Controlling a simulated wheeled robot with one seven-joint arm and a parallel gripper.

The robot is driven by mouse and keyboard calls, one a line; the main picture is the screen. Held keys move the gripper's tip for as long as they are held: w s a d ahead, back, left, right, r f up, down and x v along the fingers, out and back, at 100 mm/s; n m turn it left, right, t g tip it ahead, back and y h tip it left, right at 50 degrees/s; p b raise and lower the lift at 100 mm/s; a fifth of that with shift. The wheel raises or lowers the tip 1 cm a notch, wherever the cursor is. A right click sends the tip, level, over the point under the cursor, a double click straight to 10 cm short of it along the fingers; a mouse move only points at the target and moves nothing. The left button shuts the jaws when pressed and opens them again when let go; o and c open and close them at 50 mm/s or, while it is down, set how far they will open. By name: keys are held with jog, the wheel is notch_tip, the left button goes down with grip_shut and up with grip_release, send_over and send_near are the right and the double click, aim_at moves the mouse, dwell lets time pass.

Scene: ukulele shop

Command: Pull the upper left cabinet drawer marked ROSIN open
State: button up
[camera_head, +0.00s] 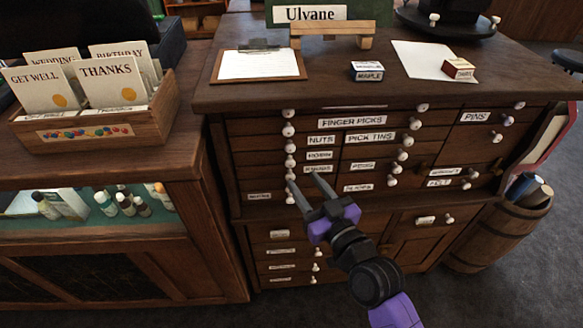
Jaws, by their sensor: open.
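The dark wooden cabinet (262,150) has rows of drawers with white labels and white knobs. A small label that seems to read ROSIN (320,155) is in its upper left part, below the NUTS label (322,140). The ROSIN drawer looks shut. A white knob (290,161) is to the left of that label, in a column of several knobs. My gripper (304,179) is open, with its dark fingertips a little below the ROSIN label in the picture. Its fingers hide parts of the lower drawers. I cannot tell whether it touches the cabinet front.
The cabinet top holds a clipboard (258,65), small boxes (368,71) and a paper sheet (420,58). A card box (100,120) stands on the left counter with a glass front. A barrel (500,232) is at right. The floor in front is clear.

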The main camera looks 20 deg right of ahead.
aim_at(291, 165)
jog(key=w, duration=0.5)
jog(key=shift+w+a, duration=0.2)
jog(key=shift+w, duration=0.2)
grip_shut()
dwell(1.1)
